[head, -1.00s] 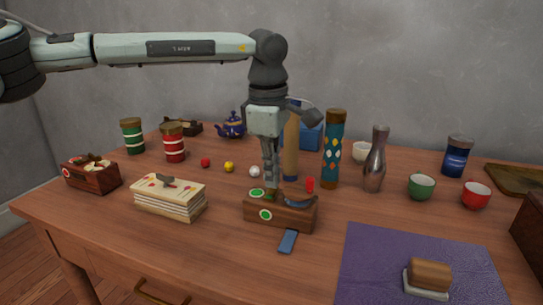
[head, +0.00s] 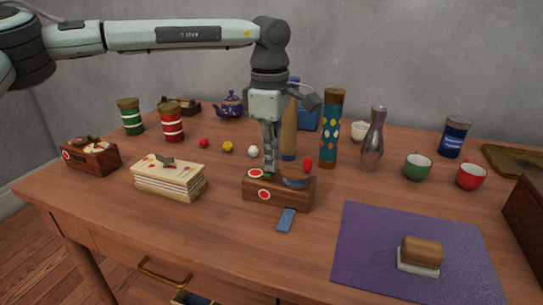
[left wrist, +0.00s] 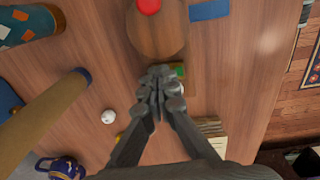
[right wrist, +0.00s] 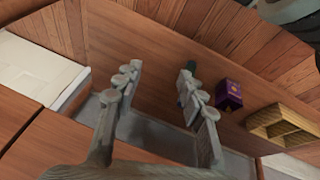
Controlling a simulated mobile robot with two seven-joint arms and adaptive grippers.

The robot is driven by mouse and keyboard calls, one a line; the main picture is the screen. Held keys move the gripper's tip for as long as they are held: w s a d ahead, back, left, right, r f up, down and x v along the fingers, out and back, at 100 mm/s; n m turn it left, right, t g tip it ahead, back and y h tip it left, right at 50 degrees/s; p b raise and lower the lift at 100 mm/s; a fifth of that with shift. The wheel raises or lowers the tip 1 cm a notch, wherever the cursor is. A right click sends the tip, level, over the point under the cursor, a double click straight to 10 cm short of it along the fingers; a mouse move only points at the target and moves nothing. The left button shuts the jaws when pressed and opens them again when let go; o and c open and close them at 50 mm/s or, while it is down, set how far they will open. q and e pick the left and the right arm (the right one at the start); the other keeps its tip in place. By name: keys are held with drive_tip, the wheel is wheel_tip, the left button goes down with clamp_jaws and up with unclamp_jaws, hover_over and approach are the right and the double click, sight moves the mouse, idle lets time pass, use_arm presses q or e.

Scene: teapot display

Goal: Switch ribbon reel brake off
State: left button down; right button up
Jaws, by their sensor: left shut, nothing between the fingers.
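A wooden block (head: 262,193) with a dark, bluish curved top stands mid-table, with red round marks on its front and top. I take it for the ribbon reel brake, but no label confirms this. My left gripper (head: 270,168) points down at the left part of its top, fingers together and empty. Whether the tips touch the block is unclear. The left wrist view shows the closed fingers (left wrist: 157,82) beside a round wooden top (left wrist: 155,35) and a small green patch. My right gripper (right wrist: 158,85) is open and empty, outside the head view.
A blue tag (head: 287,220) lies before the block. A card-topped stack (head: 170,183) and another wooden box (head: 92,158) stand left. A patterned cylinder (head: 331,130) and steel vase (head: 373,140) are close behind right. A purple mat (head: 370,255) lies front right.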

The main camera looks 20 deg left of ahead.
use_arm(q)
drive_tip(key=shift+s, duration=0.15)
drive_tip(key=shift+s+r, duration=0.1)
drive_tip(key=shift+s, duration=0.55)
use_arm(e)
drive_tip(key=shift+f, duration=0.15)
use_arm(q)
drive_tip(key=shift+d+r, duration=0.1)
drive_tip(key=shift+r, duration=0.4)
drive_tip(key=r, duration=0.1)
drive_tip(key=r+p, duration=0.1)
drive_tip(key=r, duration=0.1)
drive_tip(key=r+p, duration=0.1)
drive_tip(key=shift+w+a+r, duration=0.15)
drive_tip(key=shift+w+a, duration=0.05)
drive_tip(key=shift+w, duration=0.2)
wheel_tip(320, 180, up, 9)
drive_tip(key=shift+w, duration=0.4)
use_arm(e)
drive_tip(key=shift+g, duration=0.4)
drive_tip(key=f, duration=0.1)
drive_tip(key=a+f, duration=0.1)
drive_tip(key=f, duration=0.2)
drive_tip(key=shift+w+a+f, duration=0.2)
drive_tip(key=shift+w+f, duration=0.1)
drive_tip(key=shift+w, duration=0.1)
use_arm(q)
drive_tip(key=shift+f, duration=0.2)
